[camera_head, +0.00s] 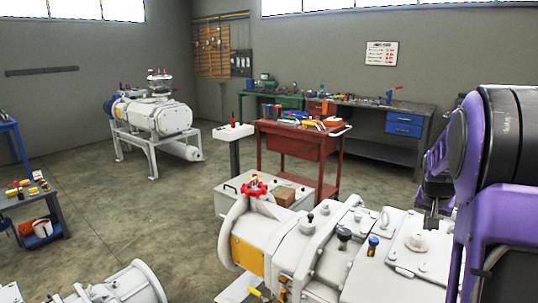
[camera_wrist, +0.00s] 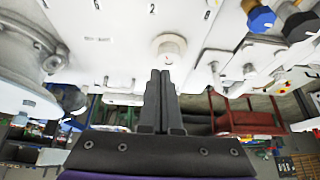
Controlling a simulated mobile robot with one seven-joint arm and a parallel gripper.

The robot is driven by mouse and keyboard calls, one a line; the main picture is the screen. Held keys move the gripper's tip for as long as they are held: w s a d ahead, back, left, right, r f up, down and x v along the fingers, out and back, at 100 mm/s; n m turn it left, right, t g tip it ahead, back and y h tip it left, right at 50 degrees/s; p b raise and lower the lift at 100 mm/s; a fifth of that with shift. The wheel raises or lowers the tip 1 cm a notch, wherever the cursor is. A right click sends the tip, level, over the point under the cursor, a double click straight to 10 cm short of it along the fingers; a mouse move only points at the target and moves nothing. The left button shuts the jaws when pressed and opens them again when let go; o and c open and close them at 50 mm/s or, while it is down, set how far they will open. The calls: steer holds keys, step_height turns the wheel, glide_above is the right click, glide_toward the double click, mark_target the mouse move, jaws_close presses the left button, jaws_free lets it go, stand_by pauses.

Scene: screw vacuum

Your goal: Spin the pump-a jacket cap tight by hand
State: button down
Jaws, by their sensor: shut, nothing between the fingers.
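The pump body (camera_head: 310,247) is a large white machine at the front of the head view. A round white cap (camera_head: 418,241) sits on its flat top plate; I take it as the jacket cap, though no label tells. It also shows in the wrist view (camera_wrist: 170,46), just beyond my fingertips. My gripper (camera_head: 431,226) points down close to this cap. In the wrist view my gripper's dark fingers (camera_wrist: 160,72) are together with nothing between them. The tips appear near the cap's edge; I cannot tell whether they touch it.
A blue-topped fitting (camera_head: 373,243) and a black-topped fitting (camera_head: 344,236) stand left of the cap. A red handwheel (camera_head: 254,187) is at the pump's far end. A red tool cart (camera_head: 290,143) stands behind, and another white pump (camera_head: 160,117) stands at the back left.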

mark_target(412, 243)
step_height(412, 243, down, 6)
steer(key=shift+r+b, duration=0.1)
steer(key=shift+b, duration=1.1)
steer(key=shift+w, duration=0.35)
steer(key=shift+w+a, duration=0.45)
steer(key=shift+a, duration=0.2)
steer(key=shift+w+a, duration=0.25)
steer(key=shift+w+r, duration=0.1)
stand_by(0.3)
steer(key=shift+a, duration=0.15)
